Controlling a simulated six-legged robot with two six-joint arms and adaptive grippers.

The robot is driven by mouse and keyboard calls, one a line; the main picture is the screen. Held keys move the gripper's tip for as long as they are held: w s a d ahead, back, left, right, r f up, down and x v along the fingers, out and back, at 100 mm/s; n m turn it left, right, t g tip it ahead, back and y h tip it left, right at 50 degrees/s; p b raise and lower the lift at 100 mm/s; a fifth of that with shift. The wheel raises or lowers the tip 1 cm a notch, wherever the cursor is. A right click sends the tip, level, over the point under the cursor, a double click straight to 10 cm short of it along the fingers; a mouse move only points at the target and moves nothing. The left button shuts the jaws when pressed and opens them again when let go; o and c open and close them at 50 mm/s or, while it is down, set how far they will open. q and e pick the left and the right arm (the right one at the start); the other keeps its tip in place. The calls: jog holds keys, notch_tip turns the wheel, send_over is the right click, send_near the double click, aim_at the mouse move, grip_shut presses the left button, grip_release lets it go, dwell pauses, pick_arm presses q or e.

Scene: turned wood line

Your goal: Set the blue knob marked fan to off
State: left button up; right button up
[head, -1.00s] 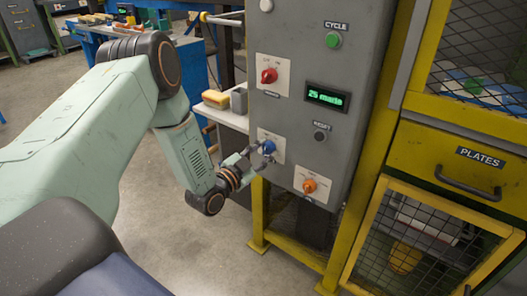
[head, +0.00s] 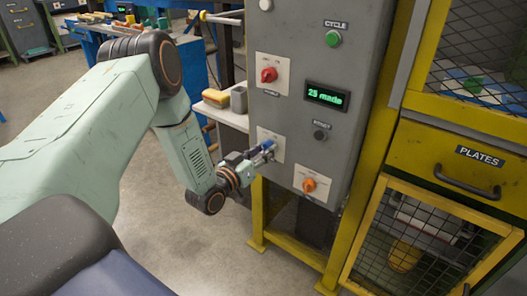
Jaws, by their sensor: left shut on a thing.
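The blue knob (head: 268,145) sits on a pale plate on the front of the grey control cabinet (head: 296,112), low on its left side. My left gripper (head: 262,153) reaches in from the left and is shut on the blue knob. The fingers cover much of the knob and plate, so the knob's pointer and its markings cannot be read. My right gripper is not in view.
A red knob (head: 268,75) sits above and an orange knob (head: 309,185) below right. A display (head: 327,96) reads "25 made". The green cycle button (head: 333,39) and dark reset button (head: 320,136) are nearby. Yellow framing (head: 367,225) stands to the right.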

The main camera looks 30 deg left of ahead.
pick_arm(q)
jog(key=shift+n, duration=0.5)
jog(key=o, duration=1.2)
jog(key=shift+c, duration=0.2)
jog(key=s, duration=1.2)
jog(key=shift+a, duration=0.4)
jog(key=shift+f, duration=0.1)
